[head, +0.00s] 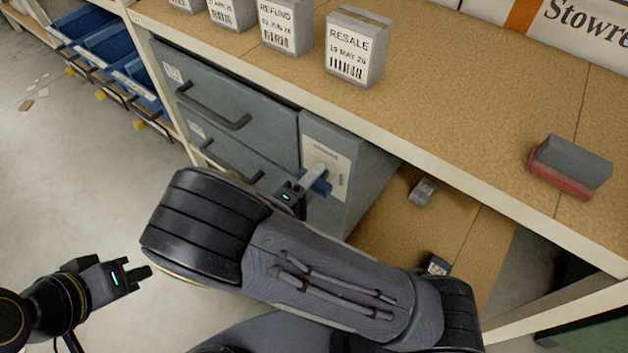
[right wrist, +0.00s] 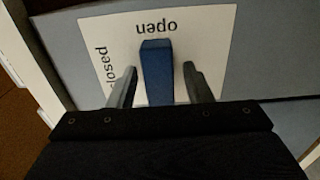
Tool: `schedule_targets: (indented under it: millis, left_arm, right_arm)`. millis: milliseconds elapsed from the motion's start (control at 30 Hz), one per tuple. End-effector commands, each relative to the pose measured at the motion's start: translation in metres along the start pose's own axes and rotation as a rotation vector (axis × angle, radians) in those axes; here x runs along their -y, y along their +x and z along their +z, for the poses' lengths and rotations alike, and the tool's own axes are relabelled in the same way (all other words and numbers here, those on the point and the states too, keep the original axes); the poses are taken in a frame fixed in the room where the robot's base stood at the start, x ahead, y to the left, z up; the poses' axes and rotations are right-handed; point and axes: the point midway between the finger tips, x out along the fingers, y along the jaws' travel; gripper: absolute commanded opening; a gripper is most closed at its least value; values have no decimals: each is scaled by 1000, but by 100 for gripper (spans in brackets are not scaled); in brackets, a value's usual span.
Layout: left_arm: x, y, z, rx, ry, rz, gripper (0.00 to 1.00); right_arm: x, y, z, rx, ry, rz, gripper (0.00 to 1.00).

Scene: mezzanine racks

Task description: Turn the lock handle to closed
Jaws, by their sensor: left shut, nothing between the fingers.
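The lock handle (right wrist: 156,70) is a blue bar on a white plate (right wrist: 210,45) marked "open" and "closed". In the right wrist view it is in line with "open", while "closed" is at the left. In the head view the handle (head: 321,186) shows partly, on the side panel of the grey drawer cabinet. My right gripper (right wrist: 159,76) is open, one finger on each side of the handle, with a visible gap on both sides. My left gripper (head: 141,278) is shut and empty, above the floor at the lower left, away from the cabinet.
The cabinet's drawers (head: 225,100) have dark bar handles. Labelled boxes (head: 355,50) and a red-grey block (head: 570,165) stand on the shelf above. Two small grey items (head: 423,191) lie on the lower shelf. Blue bins (head: 95,45) are at the far left. My right arm hides part of the cabinet.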

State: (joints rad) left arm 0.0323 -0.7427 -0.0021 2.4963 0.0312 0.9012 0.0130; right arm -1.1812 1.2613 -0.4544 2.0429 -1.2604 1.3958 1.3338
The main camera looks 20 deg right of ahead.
Motion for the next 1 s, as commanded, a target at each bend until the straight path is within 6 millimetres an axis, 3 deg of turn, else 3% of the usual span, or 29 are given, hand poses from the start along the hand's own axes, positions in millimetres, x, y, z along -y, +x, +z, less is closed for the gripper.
schedule_targets:
  millis: [67, 333, 667, 1000]
  left_arm:
    - [0, 0, 0, 0, 0, 0, 0]
    - [0, 0, 0, 0, 0, 0, 0]
    - [-1, -3, -2, 0, 0, 0, 0]
    - [-7, -16, -8, 0, 0, 0, 0]
  right_arm:
    - [0, 0, 0, 0, 0, 0, 36]
    - [0, 0, 0, 0, 0, -1, 1]
    - [-1, 0, 0, 0, -47, -1, 1]
    - [-2, 0, 0, 2, -281, -2, 1]
